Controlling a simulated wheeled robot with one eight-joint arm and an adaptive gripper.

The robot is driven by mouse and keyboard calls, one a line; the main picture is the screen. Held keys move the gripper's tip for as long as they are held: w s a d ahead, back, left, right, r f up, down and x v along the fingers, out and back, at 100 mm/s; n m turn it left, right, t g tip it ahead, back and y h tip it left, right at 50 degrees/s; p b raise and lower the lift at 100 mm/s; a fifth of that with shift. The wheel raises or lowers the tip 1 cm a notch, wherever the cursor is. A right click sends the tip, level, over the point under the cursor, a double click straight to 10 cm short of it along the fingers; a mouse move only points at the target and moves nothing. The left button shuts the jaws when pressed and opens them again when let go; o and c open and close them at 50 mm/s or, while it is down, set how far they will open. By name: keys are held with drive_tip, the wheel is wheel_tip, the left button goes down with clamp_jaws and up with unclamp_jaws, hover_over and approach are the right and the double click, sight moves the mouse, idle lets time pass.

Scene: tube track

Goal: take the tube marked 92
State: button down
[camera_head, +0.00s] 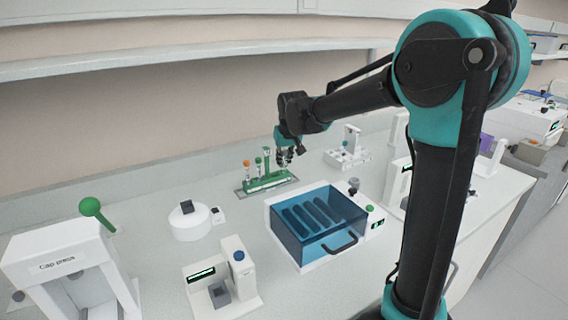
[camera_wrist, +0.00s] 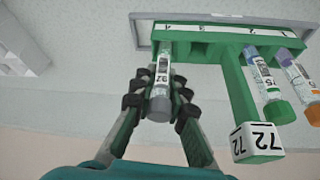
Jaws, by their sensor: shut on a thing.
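The tube marked 92 (camera_wrist: 161,80) has a grey cap and a white label with black digits in the wrist view. My gripper (camera_wrist: 158,100) is shut on it, one finger on each side just behind the cap. The tube's far end meets the green rack (camera_wrist: 205,48) by the figure 4; I cannot tell whether it is still seated. In the head view my gripper (camera_head: 284,158) is at the right end of the green rack (camera_head: 268,184), and its hold on the tube is too small to make out.
A green-capped tube (camera_wrist: 265,78) and an orange-capped tube (camera_wrist: 298,77) stand in the rack. A white cube marked 72 (camera_wrist: 257,142) is on a green bar close to my right finger. A blue-lidded box (camera_head: 318,218) stands in front of the rack.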

wheel_tip(320, 180, up, 7)
drive_tip(key=w+d, duration=0.4)
drive_tip(key=d, duration=0.4)
drive_tip(key=w+d, duration=0.4)
drive_tip(key=d, duration=0.4)
drive_tip(key=shift+w+f, duration=0.15)
drive_tip(key=shift+w, duration=0.15)
